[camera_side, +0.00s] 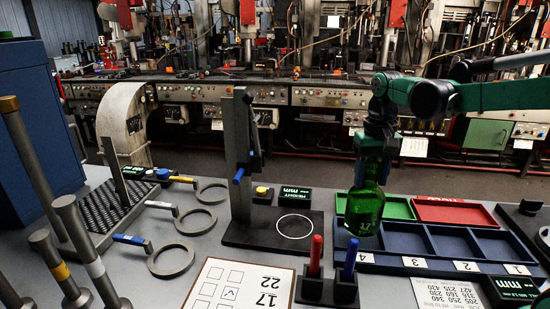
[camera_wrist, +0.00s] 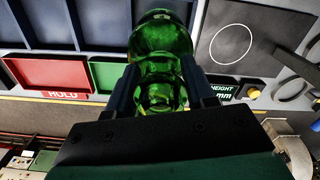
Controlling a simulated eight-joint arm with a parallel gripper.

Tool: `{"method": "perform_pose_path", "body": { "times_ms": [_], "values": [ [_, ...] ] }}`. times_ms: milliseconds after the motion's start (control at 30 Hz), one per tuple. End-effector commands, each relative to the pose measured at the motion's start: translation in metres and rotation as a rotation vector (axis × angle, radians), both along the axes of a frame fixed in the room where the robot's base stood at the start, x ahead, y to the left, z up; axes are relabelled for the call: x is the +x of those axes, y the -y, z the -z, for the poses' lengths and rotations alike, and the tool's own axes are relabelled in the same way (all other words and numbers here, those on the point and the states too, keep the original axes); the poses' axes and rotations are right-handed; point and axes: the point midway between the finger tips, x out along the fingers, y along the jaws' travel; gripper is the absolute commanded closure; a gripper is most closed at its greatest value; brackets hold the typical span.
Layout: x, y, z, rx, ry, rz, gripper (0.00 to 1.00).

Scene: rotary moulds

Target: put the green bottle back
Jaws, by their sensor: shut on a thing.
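The green glass bottle (camera_side: 365,208) is upright in my gripper (camera_side: 376,150), in front of the left end of the dark blue tray (camera_side: 420,264). Its base appears over the compartment labelled 4; I cannot tell whether it touches the floor there. In the wrist view the bottle (camera_wrist: 160,42) sits between the two dark fingers of my gripper (camera_wrist: 160,88), which are shut on its neck. The tray's compartments 1, 2 and 3 look empty. Part of compartment 4 is hidden by the bottle.
Behind the blue tray are a green tray (camera_side: 398,207) and a red tray (camera_side: 455,212), both empty. To the left stands a height gauge (camera_side: 240,160) with a white circle on its black base. A red pen (camera_side: 316,256) and a blue pen (camera_side: 350,258) stand upright in front.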

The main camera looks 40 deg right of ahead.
Motion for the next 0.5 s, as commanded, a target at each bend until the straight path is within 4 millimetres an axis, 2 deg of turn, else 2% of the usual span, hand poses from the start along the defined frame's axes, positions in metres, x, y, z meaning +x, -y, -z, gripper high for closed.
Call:
{"method": "perform_pose_path", "body": {
  "times_ms": [300,500],
  "values": [
    [0.000,0.000,0.034,0.000,0.000,0.000,1.00],
    [0.000,0.000,0.038,0.000,0.000,0.000,1.00]
  ]
}}
